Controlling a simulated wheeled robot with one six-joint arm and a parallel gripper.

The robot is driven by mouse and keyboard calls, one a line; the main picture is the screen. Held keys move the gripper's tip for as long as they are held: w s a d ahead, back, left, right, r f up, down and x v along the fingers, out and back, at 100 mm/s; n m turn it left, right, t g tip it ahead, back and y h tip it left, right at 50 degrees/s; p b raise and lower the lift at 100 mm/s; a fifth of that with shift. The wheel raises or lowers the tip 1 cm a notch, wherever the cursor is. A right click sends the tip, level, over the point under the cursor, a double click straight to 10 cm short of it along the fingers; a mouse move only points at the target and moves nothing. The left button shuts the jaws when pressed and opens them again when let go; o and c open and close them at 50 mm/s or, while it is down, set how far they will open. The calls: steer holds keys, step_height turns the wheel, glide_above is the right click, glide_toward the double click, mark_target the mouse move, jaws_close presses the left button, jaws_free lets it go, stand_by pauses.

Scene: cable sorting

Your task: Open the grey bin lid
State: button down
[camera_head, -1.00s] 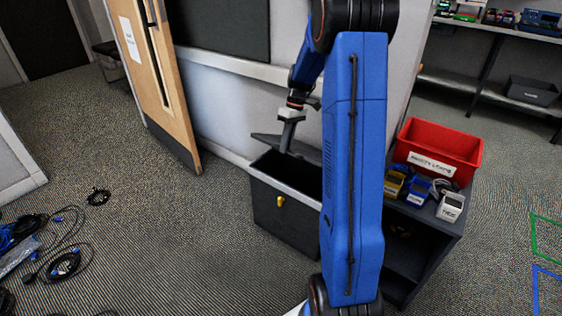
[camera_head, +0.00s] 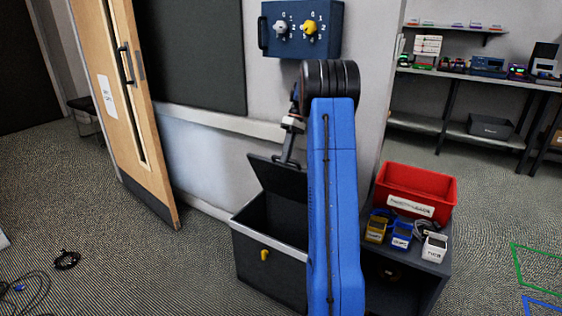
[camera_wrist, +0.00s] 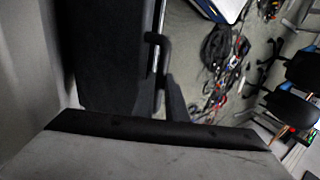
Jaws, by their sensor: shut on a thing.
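The dark grey bin (camera_head: 275,270) stands on the carpet by the wall, with a yellow part (camera_head: 265,255) on its front. Its lid (camera_head: 272,178) is raised at the back and leans up steeply, and the bin's mouth is uncovered. My gripper (camera_head: 286,161) is at the lid's upper edge and shut on it. In the wrist view, a dark flat panel, apparently the lid (camera_wrist: 100,60), lies beside my gripper's dark finger (camera_wrist: 174,97). The exact grip is hard to make out. My blue arm hides the bin's right side.
A dark shelf unit (camera_head: 432,262) stands right of the bin, with a red tray (camera_head: 425,188) and several small devices on top. A wooden door (camera_head: 120,100) stands to the left. Cables (camera_head: 35,288) lie on the otherwise open floor at left.

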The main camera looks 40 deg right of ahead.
steer(key=shift+d+f, duration=0.25)
steer(key=shift+f, duration=0.1)
steer(key=c, duration=1.8)
jaws_free()
steer(key=shift+o, duration=0.2)
steer(key=shift+s+a+f, duration=0.15)
steer(key=shift+a, duration=0.35)
steer(key=s+a+f+t+h, duration=0.1)
steer(key=s+a+f+h, duration=0.2)
steer(key=a+f, duration=0.6)
steer(key=s+a+f+t+h, duration=0.1)
steer(key=s+a+f+h, duration=0.2)
steer(key=a+f, duration=0.6)
steer(key=shift+s+f, duration=0.2)
steer(key=shift+f, duration=2)
steer(key=shift+a+r, duration=0.1)
